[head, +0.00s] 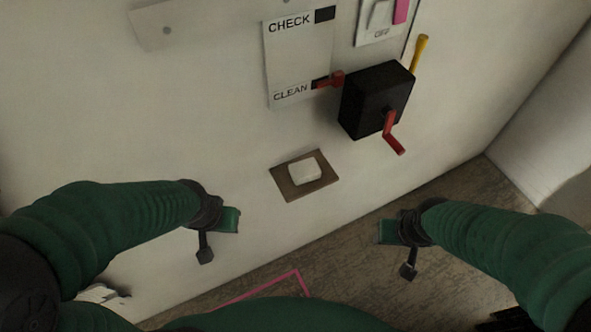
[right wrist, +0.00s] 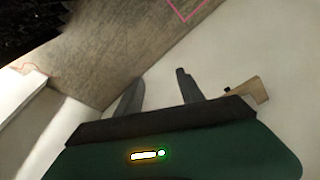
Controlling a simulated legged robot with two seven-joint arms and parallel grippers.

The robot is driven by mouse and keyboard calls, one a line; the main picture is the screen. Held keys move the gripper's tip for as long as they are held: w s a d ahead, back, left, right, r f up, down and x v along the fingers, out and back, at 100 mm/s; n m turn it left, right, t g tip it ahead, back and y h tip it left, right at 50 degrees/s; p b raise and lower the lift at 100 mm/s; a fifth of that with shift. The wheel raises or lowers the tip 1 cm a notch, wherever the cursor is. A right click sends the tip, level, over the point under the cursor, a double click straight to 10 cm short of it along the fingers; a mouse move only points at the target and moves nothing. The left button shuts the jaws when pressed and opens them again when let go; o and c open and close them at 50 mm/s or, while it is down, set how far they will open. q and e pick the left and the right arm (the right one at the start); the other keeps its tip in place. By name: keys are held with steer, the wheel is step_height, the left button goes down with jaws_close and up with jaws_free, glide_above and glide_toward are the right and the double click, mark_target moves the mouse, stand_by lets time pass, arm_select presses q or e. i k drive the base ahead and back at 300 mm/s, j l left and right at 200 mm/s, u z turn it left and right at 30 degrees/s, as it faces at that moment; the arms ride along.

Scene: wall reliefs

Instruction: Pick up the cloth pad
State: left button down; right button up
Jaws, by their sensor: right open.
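The cloth pad (head: 305,171) is a small white block. It lies on a brown square holder (head: 285,185) on the pale wall, in the middle of the head view. My left gripper (head: 225,222) is in front of the wall, left of and below the pad, apart from it; its fingers are not clear. My right gripper (head: 392,234) is right of and below the pad, also apart from it. In the right wrist view its two dark fingers (right wrist: 158,90) are spread with nothing between them. I cannot make out the pad in that view.
A black box (head: 376,100) with a red crank (head: 393,132) and a yellow handle (head: 419,54) sticks out above right of the pad. A CHECK/CLEAN panel (head: 297,58) with a red lever (head: 331,79) is above. A pink outline (head: 298,280) marks the floor.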

mark_target(308, 170)
steer(key=z, duration=3.7)
steer(key=u, duration=0.9)
steer(key=l+u, duration=0.1)
steer(key=u, duration=1.7)
steer(key=k+u, duration=0.1)
steer(key=u, duration=0.35)
steer(key=i+u, duration=0.15)
steer(key=u, duration=0.45)
steer(key=i+l, duration=0.2)
steer(key=i+l+z, duration=0.15)
steer(key=i, duration=0.3)
